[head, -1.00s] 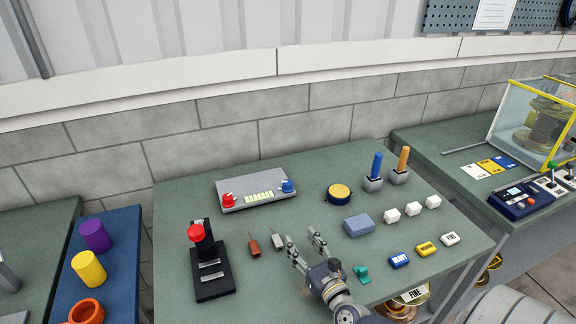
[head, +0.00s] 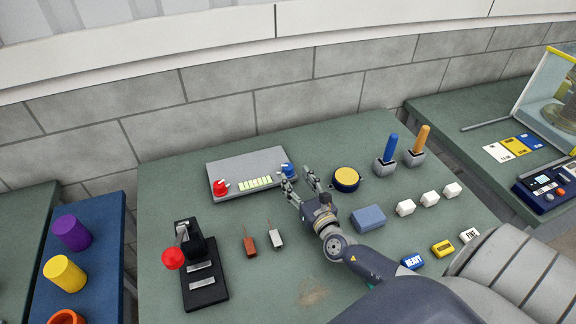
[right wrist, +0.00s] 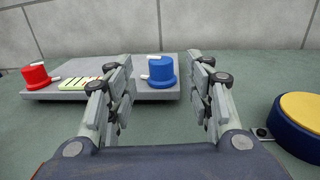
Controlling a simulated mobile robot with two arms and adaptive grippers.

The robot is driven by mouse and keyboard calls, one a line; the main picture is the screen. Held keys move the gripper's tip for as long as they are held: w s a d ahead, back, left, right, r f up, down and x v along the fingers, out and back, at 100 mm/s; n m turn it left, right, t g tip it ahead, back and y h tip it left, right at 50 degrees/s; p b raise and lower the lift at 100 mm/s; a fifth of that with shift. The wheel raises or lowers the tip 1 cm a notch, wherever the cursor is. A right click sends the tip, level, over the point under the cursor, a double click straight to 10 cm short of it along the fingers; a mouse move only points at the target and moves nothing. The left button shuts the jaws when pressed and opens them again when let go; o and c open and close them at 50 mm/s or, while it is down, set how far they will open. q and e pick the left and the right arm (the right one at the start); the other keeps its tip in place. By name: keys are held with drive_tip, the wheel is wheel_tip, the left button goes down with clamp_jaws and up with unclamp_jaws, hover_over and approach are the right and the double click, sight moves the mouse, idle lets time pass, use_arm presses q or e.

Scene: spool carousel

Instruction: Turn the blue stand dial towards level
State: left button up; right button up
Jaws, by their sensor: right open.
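The blue dial (head: 288,170) is a short round knob with a white pointer, at the right end of a grey panel (head: 225,168). In the right wrist view the blue dial (right wrist: 161,74) stands ahead between my fingers, its pointer aimed left. My right gripper (head: 297,179) is open and empty, just in front of the dial and apart from it, as far as I can tell. A red dial (head: 220,187) sits at the panel's left end, with a row of pale yellow segments (head: 255,183) between. My left gripper is not in view.
A yellow-topped round button (head: 346,178) is close to the right of my gripper. Blue and orange levers (head: 417,145) stand behind it. A blue block (head: 368,218) and white cubes lie to the right. A black lever stand (head: 205,290) is at front left.

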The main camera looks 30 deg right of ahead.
sight(290, 171)
drive_tip(key=w, duration=0.4)
drive_tip(key=w+d, duration=0.1)
drive_tip(key=shift+w+f+b, duration=0.2)
drive_tip(key=shift+w+b, duration=0.2)
drive_tip(key=shift+w+r, duration=0.1)
drive_tip(key=shift+w, duration=0.3)
drive_tip(key=c, duration=1.1)
drive_tip(key=shift+d+f+n+y+b, duration=0.1)
drive_tip(key=shift+f+n+y+b, duration=0.25)
drive_tip(key=shift+b, duration=0.8)
drive_tip(key=shift+y+b, duration=0.3)
drive_tip(key=shift+y, duration=0.05)
drive_tip(key=shift+r, duration=0.2)
